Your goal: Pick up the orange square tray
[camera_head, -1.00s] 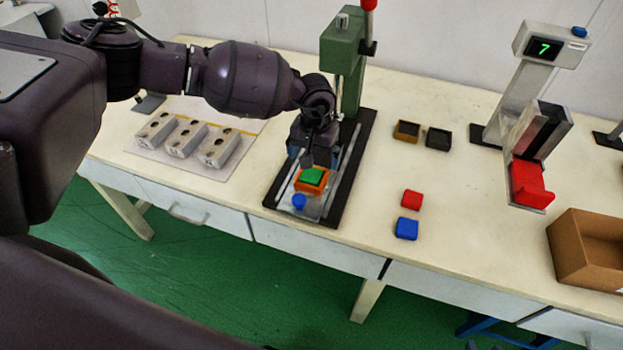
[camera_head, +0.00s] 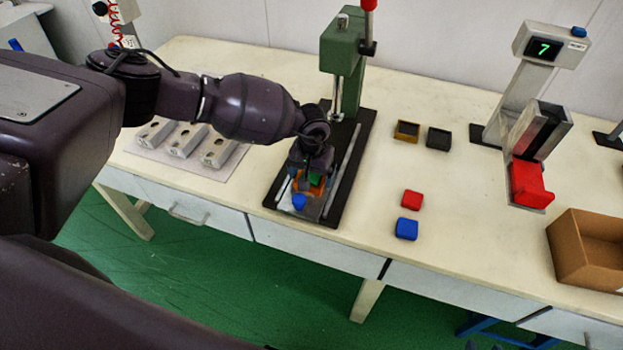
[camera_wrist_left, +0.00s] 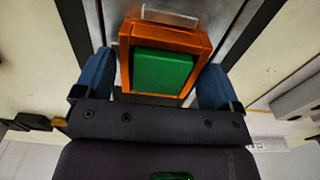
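The orange square tray (camera_wrist_left: 202,43) holds a green block (camera_wrist_left: 162,72) and sits on the base plate of the green press. In the head view the tray (camera_head: 316,190) is mostly hidden by my left gripper (camera_head: 309,184). In the wrist view my left gripper (camera_wrist_left: 156,70) has its blue fingers spread, one on each side of the tray's near part. The gaps look small, and I cannot tell whether either finger touches the tray.
The green press (camera_head: 342,60) stands just behind the tray. A blue knob (camera_head: 299,202) is in front of it. Red (camera_head: 412,198) and blue (camera_head: 407,229) blocks lie to the right, with two small dark-filled trays (camera_head: 438,139) behind. A cardboard box (camera_head: 565,250) is far right.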

